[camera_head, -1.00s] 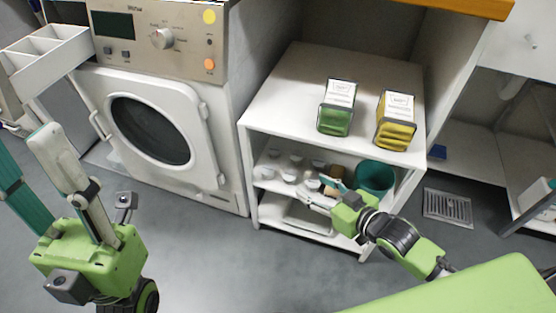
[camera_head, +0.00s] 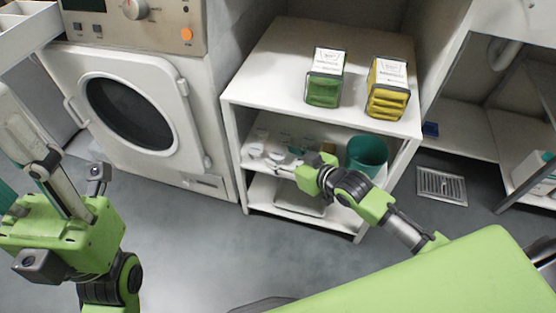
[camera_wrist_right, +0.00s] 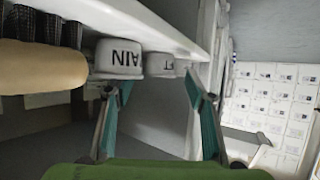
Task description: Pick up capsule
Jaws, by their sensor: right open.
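White cup-like capsules (camera_head: 256,149) stand on the middle shelf of the white rack. In the right wrist view one white capsule (camera_wrist_right: 119,58) with dark lettering "AIN" and a smaller white one (camera_wrist_right: 160,65) beside it show close up. My right gripper (camera_head: 284,170) reaches into the shelf from the right. In its wrist view the gripper (camera_wrist_right: 149,88) has its teal fingers apart, with the capsules just beyond the fingertips and nothing held. My left gripper is partly in view at the left edge, over the floor; its opening is unclear.
The white rack (camera_head: 240,92) carries a green box (camera_head: 324,88) and a yellow box (camera_head: 388,88) on top. A teal bin (camera_head: 367,152) stands right on the middle shelf. A tan rounded object (camera_wrist_right: 40,68) sits left of the capsules. A washing machine (camera_head: 130,110) stands to the left.

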